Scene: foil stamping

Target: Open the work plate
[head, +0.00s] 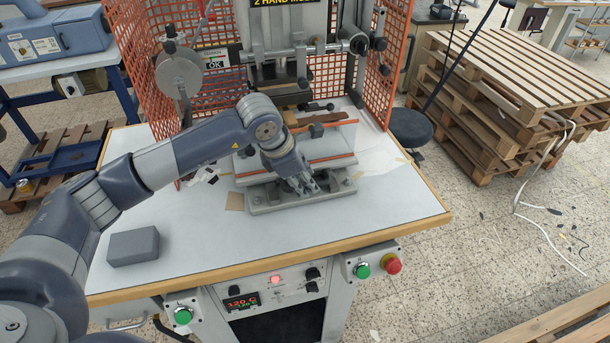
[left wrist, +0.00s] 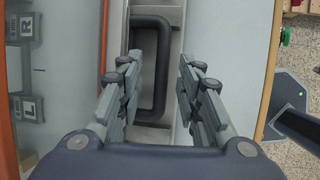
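The work plate (head: 318,146) is a pale plate with orange-edged strips, lying on a grey base (head: 268,201) under the press. A black U-shaped handle (left wrist: 164,70) shows in the left wrist view, lying against a grey strip. My left gripper (head: 306,186) is over the front of the base. In the left wrist view its two fingers (left wrist: 158,70) are apart, with the handle's right bar between them. My right gripper is not in view.
The press table (head: 210,240) has free room at its front. A grey block (head: 133,246) lies at its left. Orange mesh guards (head: 398,50) flank the press. Green buttons (head: 362,270) and a red stop button (head: 393,264) are on the front edge.

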